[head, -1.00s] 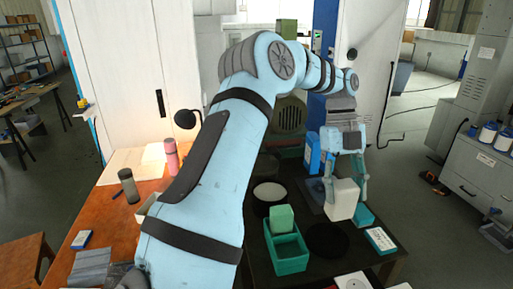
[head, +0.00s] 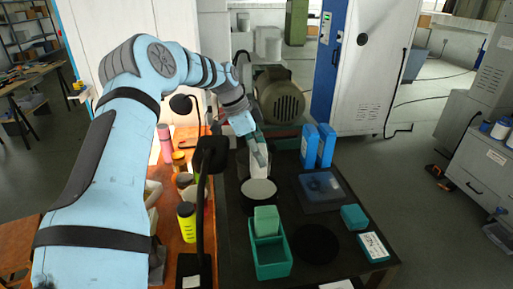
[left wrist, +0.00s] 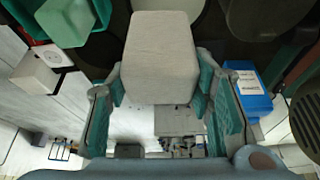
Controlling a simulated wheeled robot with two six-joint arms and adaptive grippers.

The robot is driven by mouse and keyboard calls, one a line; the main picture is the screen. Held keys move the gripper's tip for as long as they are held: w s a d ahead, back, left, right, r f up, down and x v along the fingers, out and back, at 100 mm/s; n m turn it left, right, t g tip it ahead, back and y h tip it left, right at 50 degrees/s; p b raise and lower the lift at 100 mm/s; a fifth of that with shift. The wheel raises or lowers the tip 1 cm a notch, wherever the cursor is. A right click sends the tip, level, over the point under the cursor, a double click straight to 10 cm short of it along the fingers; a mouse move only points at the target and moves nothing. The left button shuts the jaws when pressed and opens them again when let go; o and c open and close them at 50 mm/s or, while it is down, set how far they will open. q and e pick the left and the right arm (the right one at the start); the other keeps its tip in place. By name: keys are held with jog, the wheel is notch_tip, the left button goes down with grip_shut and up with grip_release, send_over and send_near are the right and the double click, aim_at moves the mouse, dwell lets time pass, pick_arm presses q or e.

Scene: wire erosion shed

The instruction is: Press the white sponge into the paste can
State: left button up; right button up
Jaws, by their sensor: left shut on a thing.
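The white sponge (left wrist: 160,58) is a pale block held between the green-padded fingers of my left gripper (left wrist: 160,88) in the left wrist view. In the head view my left gripper (head: 255,152) points down, just behind the paste can, and the sponge (head: 243,165) shows only partly beside the fingers. The paste can (head: 259,191) looks like a dark round container with a pale top, standing upright on the dark bench. The sponge appears above and behind it; I cannot tell whether they touch. My right gripper is out of view.
A green tray (head: 271,262) with a green block (head: 266,219) stands in front of the can. A black disc (head: 315,245) lies to its right. Blue boxes (head: 318,145) stand at the back. A dark lamp-like post (head: 203,200) rises left of the can, near a yellow bottle (head: 187,222).

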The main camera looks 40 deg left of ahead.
aim_at(259, 170)
pick_arm(q)
jog(key=shift+w+a+f+n, duration=0.2)
jog(key=shift+w+a+n, duration=0.15)
jog(key=shift+n, duration=0.25)
jog(key=shift+w+a+f+b, duration=0.1)
jog(key=shift+f+b, duration=0.2)
jog(key=shift+f, duration=0.05)
jog(key=shift+y, duration=0.3)
notch_tip(259, 170, down, 5)
jog(key=b, duration=0.4)
jog(key=shift+w+r, duration=0.15)
jog(key=shift+f+b, duration=0.3)
jog(key=shift+f, duration=0.15)
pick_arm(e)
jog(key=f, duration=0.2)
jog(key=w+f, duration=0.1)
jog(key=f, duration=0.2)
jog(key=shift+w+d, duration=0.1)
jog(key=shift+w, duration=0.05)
pick_arm(q)
jog(key=shift+r, duration=0.1)
jog(key=shift+f, duration=0.55)
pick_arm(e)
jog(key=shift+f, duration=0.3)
